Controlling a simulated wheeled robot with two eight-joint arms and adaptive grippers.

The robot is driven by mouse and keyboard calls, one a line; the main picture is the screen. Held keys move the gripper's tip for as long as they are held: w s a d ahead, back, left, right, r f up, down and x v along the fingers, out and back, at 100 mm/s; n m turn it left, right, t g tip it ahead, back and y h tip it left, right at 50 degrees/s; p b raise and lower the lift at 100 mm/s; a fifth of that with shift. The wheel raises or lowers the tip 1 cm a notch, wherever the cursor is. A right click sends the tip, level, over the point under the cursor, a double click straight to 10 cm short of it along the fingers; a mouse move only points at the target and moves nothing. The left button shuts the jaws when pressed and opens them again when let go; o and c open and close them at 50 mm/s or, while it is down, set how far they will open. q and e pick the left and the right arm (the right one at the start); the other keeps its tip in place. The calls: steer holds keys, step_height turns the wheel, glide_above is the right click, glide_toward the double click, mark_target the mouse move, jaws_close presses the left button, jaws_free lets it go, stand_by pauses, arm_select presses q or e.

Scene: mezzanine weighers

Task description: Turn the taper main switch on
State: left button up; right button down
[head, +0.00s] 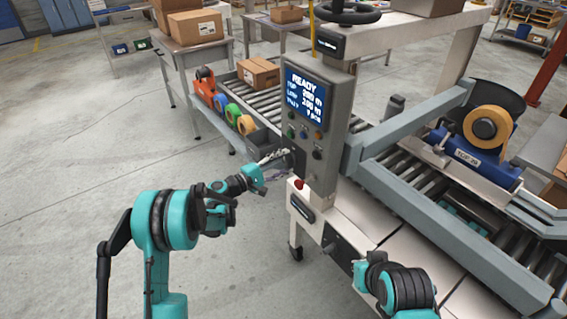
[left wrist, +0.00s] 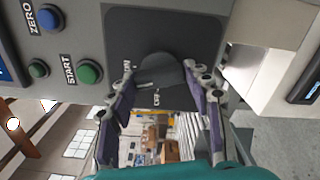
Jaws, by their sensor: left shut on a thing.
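The main switch is a dark rounded knob (left wrist: 162,68) on a black plate (left wrist: 125,27), shown in the left wrist view. Small white lettering stands beside and below the knob, partly hidden by a finger and hard to read. My left gripper (left wrist: 159,74) has one finger on each side of the knob and is shut on it. In the head view my left gripper (head: 274,168) reaches the left side of the grey control panel (head: 338,110), and the knob is hard to make out there. My right arm shows at the bottom, but its fingers do not.
The panel's screen (head: 305,97) reads READY. Near the switch are a green START button (left wrist: 89,71) and a blue ZERO button (left wrist: 48,17). A red button (head: 298,184) sits below my left gripper. Tape rolls (head: 233,113) stand behind. The floor at left is clear.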

arm_select(q)
steer(key=shift+m, duration=1.7)
steer(key=o, duration=1.2)
steer(key=shift+c, duration=0.2)
steer(key=v, duration=1.2)
